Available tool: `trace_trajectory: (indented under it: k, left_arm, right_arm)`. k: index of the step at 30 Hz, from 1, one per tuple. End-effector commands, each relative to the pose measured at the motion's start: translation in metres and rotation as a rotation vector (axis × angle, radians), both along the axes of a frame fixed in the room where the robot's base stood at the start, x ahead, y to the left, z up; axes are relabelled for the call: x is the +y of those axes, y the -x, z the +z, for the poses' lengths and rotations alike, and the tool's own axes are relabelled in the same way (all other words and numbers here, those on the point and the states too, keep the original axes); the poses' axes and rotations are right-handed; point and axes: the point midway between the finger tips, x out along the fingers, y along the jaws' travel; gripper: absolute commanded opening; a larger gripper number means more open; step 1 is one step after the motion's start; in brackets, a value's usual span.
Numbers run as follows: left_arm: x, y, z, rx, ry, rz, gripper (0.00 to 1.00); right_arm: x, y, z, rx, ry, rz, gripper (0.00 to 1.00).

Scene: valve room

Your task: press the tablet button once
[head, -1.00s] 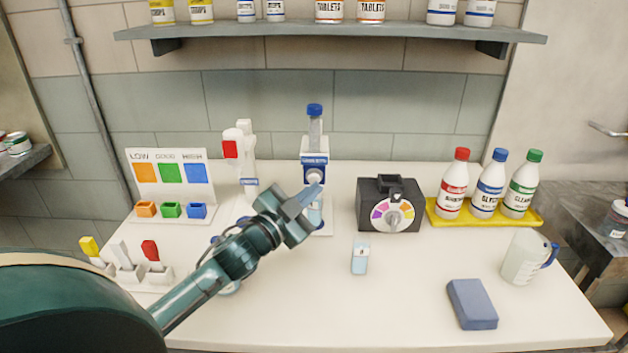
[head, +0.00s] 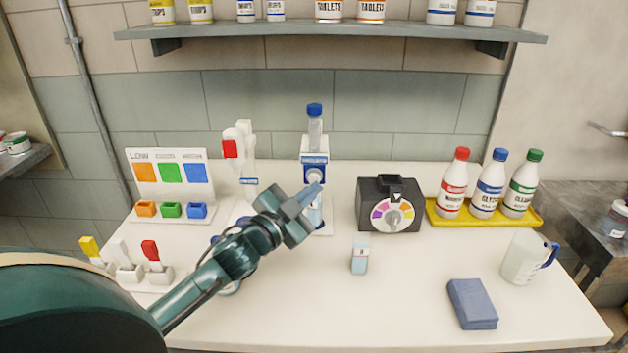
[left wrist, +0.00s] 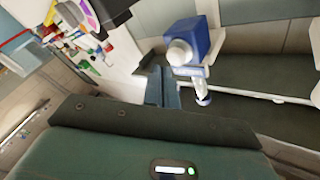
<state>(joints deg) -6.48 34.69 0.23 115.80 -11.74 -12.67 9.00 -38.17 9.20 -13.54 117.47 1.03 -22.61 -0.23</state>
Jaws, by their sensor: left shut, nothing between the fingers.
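The tablet dispenser (head: 315,145) is a white upright stand with a blue block and a clear tube with a blue cap, at the back middle of the table. Its white round button (head: 314,175) faces forward; the left wrist view shows the button (left wrist: 180,52) on the blue block (left wrist: 196,40). My left gripper (head: 316,190) is shut and empty, its fingertips just below and in front of the button in the head view. In the left wrist view the fingertips (left wrist: 163,75) lie beside the button; I cannot tell whether they touch it. My right gripper is not in view.
A black dial box (head: 388,205) stands right of the dispenser, and a white dispenser with a red part (head: 232,150) stands left. A small vial (head: 360,257), a blue sponge (head: 472,303) and a jug (head: 527,257) are in front and right. Bottles stand on a yellow tray (head: 535,217).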

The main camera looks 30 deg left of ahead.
Motion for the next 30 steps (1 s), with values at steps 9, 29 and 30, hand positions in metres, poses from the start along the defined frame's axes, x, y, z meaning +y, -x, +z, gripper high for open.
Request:
trace_trajectory:
  k: [9,29,30]
  left_arm:
    - [0.0000,0.0000,0.0000,0.000,0.000,0.000,0.00]
    - [0.0029,-0.0047,0.0011,-0.001,0.000,-0.001,0.00]
    - [0.0037,-0.0060,0.0010,-0.001,0.000,-0.001,0.00]
  right_arm:
    - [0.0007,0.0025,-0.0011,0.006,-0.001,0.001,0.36]
    - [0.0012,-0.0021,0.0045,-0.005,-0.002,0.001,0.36]
    - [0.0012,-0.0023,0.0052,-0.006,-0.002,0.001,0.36]
